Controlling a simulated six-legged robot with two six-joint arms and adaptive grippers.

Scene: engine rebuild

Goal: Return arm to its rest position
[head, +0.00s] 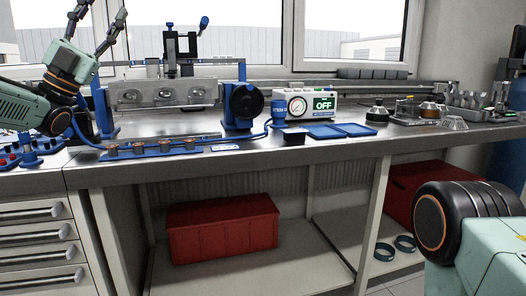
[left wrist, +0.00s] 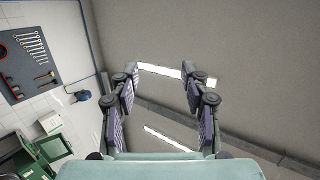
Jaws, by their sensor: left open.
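My left arm (head: 62,78) comes in from the left of the head view, raised over the left end of the workbench. My left gripper (head: 99,24) points upward in front of the window, above the bench. In the left wrist view the two fingers of my left gripper (left wrist: 160,72) stand apart with nothing between them. Behind them are a plain grey surface and bright strips. My right gripper is outside both views. Only part of my right arm (head: 475,225) shows at the lower right of the head view.
The steel workbench (head: 330,147) holds a blue fixture with a grey engine part (head: 165,93), a gauge box reading OFF (head: 304,105), blue trays (head: 345,130) and metal parts at right. Red boxes (head: 224,226) sit below. A tool board (left wrist: 28,62) shows in the left wrist view.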

